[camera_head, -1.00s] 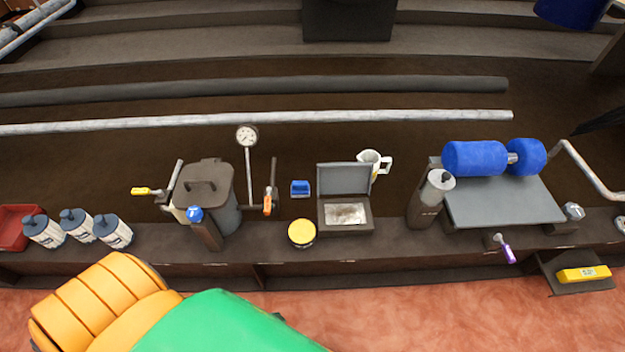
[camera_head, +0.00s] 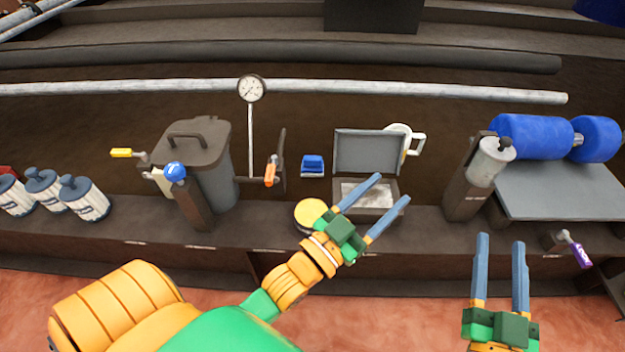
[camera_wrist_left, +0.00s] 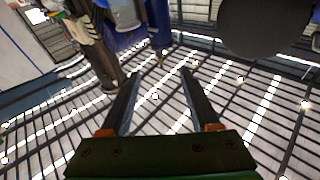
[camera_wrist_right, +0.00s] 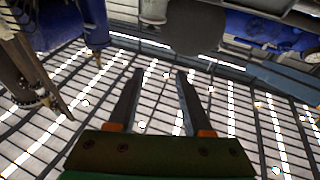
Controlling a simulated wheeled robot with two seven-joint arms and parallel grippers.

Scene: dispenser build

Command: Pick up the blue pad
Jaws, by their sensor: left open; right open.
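The blue pad (camera_head: 313,162) is a small blue block on a light base, on the dark bench behind the yellow-lidded jar in the head view. My left gripper (camera_head: 391,189) is open and empty; its fingers overlap the front of the open grey case in the picture, right of and nearer than the pad. My right gripper (camera_head: 500,242) is open and empty at the lower right, in front of the bench edge. In the wrist views the left fingers (camera_wrist_left: 160,75) and right fingers (camera_wrist_right: 160,75) stand apart with nothing between them. I cannot make out the pad there.
The yellow-lidded jar (camera_head: 310,213) and the open grey case (camera_head: 367,152) stand close to the pad. A gauge on a rod (camera_head: 251,90), an orange-handled tool (camera_head: 271,172) and a lidded bin (camera_head: 190,140) are to its left. A canister post (camera_head: 470,185) stands at right.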

